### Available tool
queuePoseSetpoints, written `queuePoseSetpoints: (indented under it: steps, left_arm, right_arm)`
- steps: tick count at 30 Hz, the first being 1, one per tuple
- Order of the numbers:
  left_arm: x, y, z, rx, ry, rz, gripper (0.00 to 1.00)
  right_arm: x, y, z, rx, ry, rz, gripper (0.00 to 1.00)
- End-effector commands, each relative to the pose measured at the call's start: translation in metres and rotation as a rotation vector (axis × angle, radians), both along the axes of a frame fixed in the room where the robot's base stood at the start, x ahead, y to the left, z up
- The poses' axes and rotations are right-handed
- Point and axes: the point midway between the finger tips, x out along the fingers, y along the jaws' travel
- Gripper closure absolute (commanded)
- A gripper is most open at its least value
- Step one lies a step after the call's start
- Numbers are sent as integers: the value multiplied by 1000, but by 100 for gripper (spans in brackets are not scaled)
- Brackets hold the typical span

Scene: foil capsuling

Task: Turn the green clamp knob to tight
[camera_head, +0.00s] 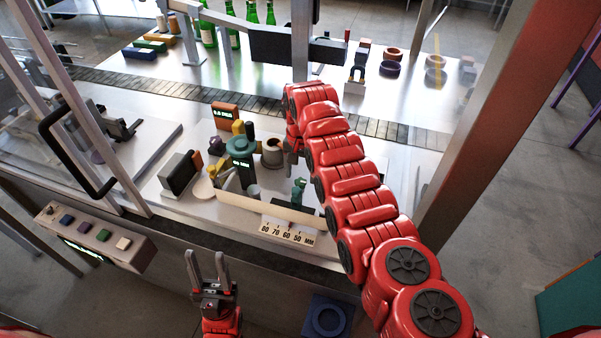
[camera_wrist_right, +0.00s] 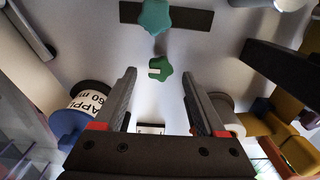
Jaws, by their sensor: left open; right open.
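In the right wrist view a small green lobed knob (camera_wrist_right: 161,68) with a white mark sits ahead, between the fingertip lines of my right gripper (camera_wrist_right: 160,72). A larger teal star-shaped knob (camera_wrist_right: 155,17) sits beyond it on a dark bar. My right gripper's jaws are apart and nothing is between them; contact with the green knob is not visible. In the head view a small green knob piece (camera_head: 298,187) stands behind the millimetre scale (camera_head: 288,231); my red right arm hides most of my right gripper. My left gripper (camera_head: 206,256) is open and empty, in front of the bench.
A dark green topped fixture (camera_head: 240,149), a dark block (camera_head: 180,174) and a grey cup (camera_head: 272,152) crowd the work area. A button box (camera_head: 95,236) is at front left. A labelled spool (camera_wrist_right: 90,98) and yellow parts (camera_wrist_right: 290,150) flank my right gripper.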

Motion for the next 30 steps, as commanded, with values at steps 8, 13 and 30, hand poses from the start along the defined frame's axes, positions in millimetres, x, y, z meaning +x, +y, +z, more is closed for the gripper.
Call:
queuePoseSetpoints:
  steps: [8,13,30]
  left_arm:
    - [0,0,5,0,1,0,53]
    - [0,0,5,0,1,0,53]
    - [0,0,5,0,1,0,53]
  right_arm:
    - [0,0,-19,0,0,0,27]
    - [1,0,-22,0,-2,0,27]
    - [0,0,-21,1,-1,0,100]
